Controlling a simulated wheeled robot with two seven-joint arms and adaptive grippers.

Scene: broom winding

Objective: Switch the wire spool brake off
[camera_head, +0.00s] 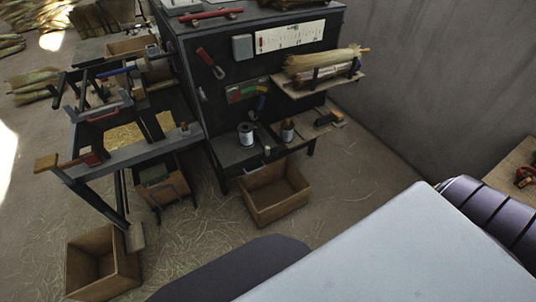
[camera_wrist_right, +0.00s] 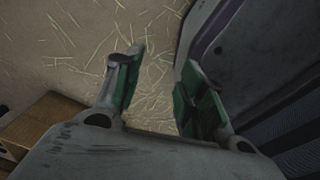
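The winding bench (camera_head: 140,150) stands at the left in the head view, with a wooden-ended red handle (camera_head: 68,161), another red handle (camera_head: 104,114) and a blue bar (camera_head: 117,71). The dark cabinet (camera_head: 200,110) beside it has a red lever (camera_head: 210,62) on its front. I cannot tell which part is the wire spool brake, or its setting. My right gripper (camera_wrist_right: 165,60) shows in the right wrist view with its green-padded fingers apart and nothing between them, over the straw-strewn floor. It is away from the bench. My left gripper is not in view.
A wooden crate (camera_head: 250,209) stands before the cabinet and another (camera_head: 110,283) at the front left. Two labelled cans (camera_head: 245,134) sit on the low shelf. A broom bundle (camera_head: 320,60) rests on the cabinet's side shelf. Straw-strewn floor (camera_head: 200,225) lies between the crates.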

